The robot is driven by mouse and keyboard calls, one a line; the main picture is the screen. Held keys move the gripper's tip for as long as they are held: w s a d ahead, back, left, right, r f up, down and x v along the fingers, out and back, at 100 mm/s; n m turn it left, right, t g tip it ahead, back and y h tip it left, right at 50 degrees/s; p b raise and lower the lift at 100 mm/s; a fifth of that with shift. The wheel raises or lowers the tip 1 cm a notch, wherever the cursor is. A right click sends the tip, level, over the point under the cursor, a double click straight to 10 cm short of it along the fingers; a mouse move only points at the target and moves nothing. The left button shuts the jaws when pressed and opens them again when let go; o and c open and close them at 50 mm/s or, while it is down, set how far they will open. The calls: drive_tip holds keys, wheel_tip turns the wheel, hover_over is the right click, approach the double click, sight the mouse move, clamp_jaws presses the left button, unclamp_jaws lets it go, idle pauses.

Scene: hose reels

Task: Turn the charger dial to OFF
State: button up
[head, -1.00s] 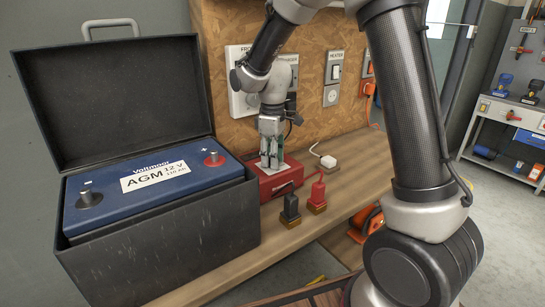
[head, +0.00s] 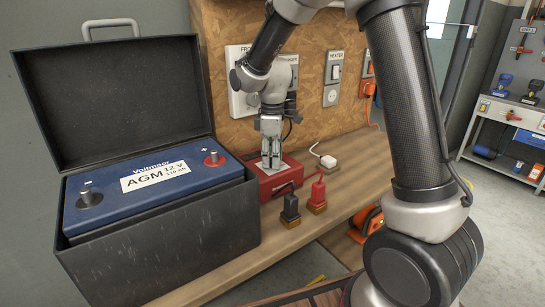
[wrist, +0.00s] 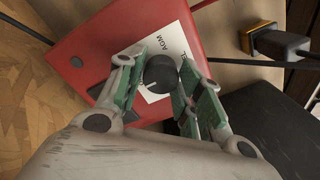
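The charger is a red box (head: 292,184) on the bench, below the wall sockets. In the wrist view the charger (wrist: 93,47) carries a white label (wrist: 172,38) with AGM readable, and a round black dial (wrist: 161,73) with a white mark pointing to the lower left. My gripper (head: 272,166) points down over the charger. In the wrist view my gripper (wrist: 164,68) has its green-padded fingers on either side of the dial. They stand apart, close to its sides; contact is not clear. The OFF marking is not readable, and the fingers hide part of the label.
An open black box (head: 160,262) holds a blue AGM battery (head: 140,180) at the left. A black plug (head: 290,211) and a red plug (head: 317,195) stand in front of the charger. A white adapter (head: 328,161) lies right of it, and wall sockets (head: 333,80) stand behind.

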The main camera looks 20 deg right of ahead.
drive_tip(key=shift+o, duration=1.2)
wheel_tip(320, 180, up, 12)
